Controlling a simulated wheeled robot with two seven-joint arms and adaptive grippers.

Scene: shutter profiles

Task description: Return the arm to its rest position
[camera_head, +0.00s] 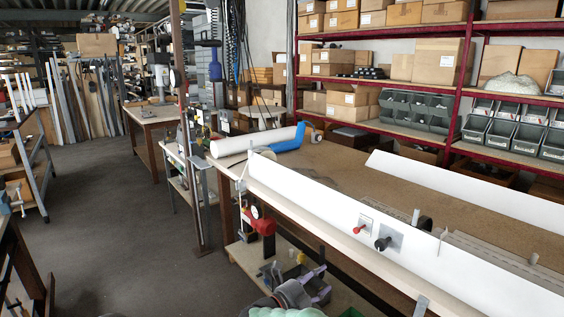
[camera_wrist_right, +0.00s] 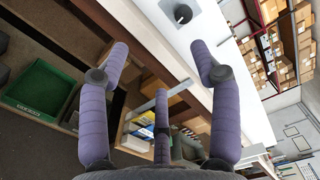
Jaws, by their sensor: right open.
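My right gripper (camera_head: 296,288) shows at the bottom of the head view, low in front of the workbench and partly cut off by the frame edge. My left gripper is not in either view.
A long white profile (camera_head: 330,212) with red and black knobs runs along the workbench (camera_head: 335,165) front. Another white strip (camera_head: 465,190) lies behind. A green bin (camera_wrist_right: 45,88) is below the bench. Open floor (camera_head: 110,230) lies to the left.

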